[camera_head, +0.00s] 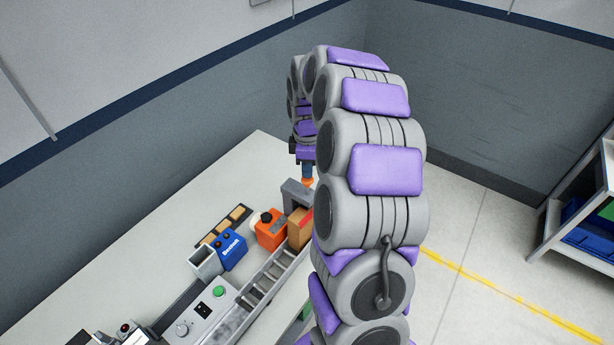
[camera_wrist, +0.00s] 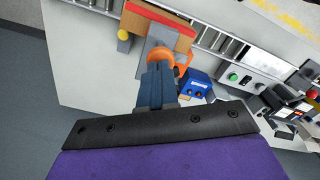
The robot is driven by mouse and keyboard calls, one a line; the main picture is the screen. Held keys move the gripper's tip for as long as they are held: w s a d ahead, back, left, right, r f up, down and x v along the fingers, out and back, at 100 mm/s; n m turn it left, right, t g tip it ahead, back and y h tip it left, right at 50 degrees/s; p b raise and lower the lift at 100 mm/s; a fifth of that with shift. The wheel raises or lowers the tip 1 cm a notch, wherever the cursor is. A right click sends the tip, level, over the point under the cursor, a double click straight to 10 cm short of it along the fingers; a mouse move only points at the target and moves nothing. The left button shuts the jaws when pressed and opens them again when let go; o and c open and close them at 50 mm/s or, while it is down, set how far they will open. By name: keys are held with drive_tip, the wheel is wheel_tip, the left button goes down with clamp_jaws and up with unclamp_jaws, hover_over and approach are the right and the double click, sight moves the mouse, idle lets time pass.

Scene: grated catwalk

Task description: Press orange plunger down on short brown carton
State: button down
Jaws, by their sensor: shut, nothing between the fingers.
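The orange plunger (camera_head: 308,183) shows just below my gripper (camera_head: 307,173), above a grey press frame (camera_head: 296,190). In the wrist view the plunger's orange top (camera_wrist: 158,56) is right at the tips of my gripper (camera_wrist: 156,66), whose blue-grey fingers are together and hold nothing. I cannot tell whether the fingertips touch the plunger. The short brown carton (camera_head: 300,226) stands beside the press frame on the roller track, partly hidden by my arm; its brown face with a red edge (camera_wrist: 158,20) shows at the top of the wrist view.
An orange device (camera_head: 270,230) with a black knob and a blue box (camera_head: 231,250) stand left of the roller track (camera_head: 262,288). A control panel (camera_head: 200,316) with a green button lies nearer. The bench's far left part is clear. A shelf rack (camera_head: 585,215) stands at right.

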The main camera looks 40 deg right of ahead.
wheel_tip(320, 180, up, 7)
drive_tip(key=p, duration=0.2)
drive_tip(key=shift+f, duration=0.15)
idle(0.4)
idle(0.3)
drive_tip(key=s+a+f+m+b, duration=0.1)
drive_tip(key=s+a+m+b, duration=0.15)
drive_tip(key=s+a, duration=0.45)
drive_tip(key=s+a+f+m+b, duration=0.1)
drive_tip(key=s+a+b, duration=0.35)
drive_tip(key=a, duration=0.55)
drive_tip(key=s+a+f+m+g+b, duration=0.1)
drive_tip(key=s+a+f+m+b, duration=0.2)
drive_tip(key=s, duration=0.7)
drive_tip(key=s+a+f+m+b, duration=0.3)
drive_tip(key=s+f, duration=0.2)
drive_tip(key=s, duration=0.5)
drive_tip(key=shift+s+a+f+g, duration=0.2)
drive_tip(key=shift+a+g, duration=0.1)
drive_tip(key=shift+g, duration=0.1)
